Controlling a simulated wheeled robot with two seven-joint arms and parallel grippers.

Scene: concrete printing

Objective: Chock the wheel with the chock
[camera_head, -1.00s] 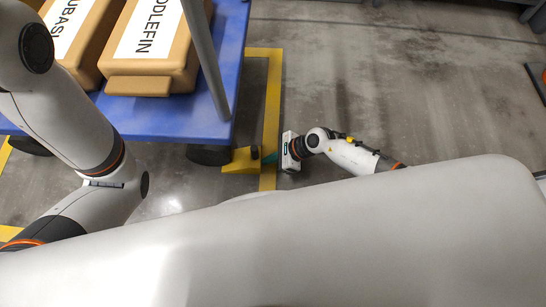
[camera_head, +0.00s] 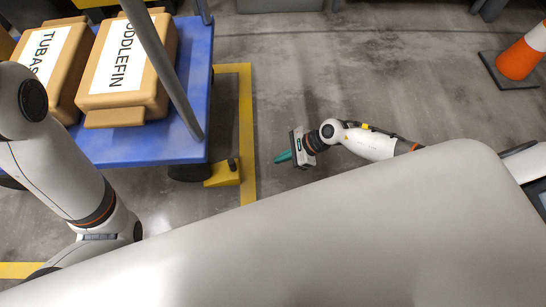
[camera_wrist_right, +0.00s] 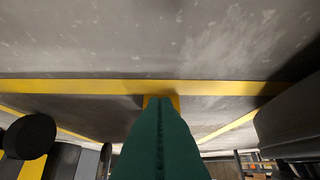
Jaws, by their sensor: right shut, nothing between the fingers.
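The yellow chock (camera_head: 222,174), with a dark knob on top, sits on the floor at the near right corner of the blue cart. It lies right beside the dark wheel (camera_head: 187,173) under the cart and seems to be against it; the exact contact is hidden. My right gripper (camera_head: 280,158) has green fingers that are shut and empty, to the right of the chock and clear of it. In the right wrist view the shut fingers (camera_wrist_right: 160,145) fill the centre, and a bit of yellow, likely the chock (camera_wrist_right: 175,101), shows just past their tips. My left gripper is out of view.
The blue cart (camera_head: 150,147) carries tan boxes (camera_head: 132,80) and has a grey post (camera_head: 160,65). A yellow floor line (camera_head: 246,120) runs beside it. An orange and white cone (camera_head: 520,58) stands far right. The floor between is clear.

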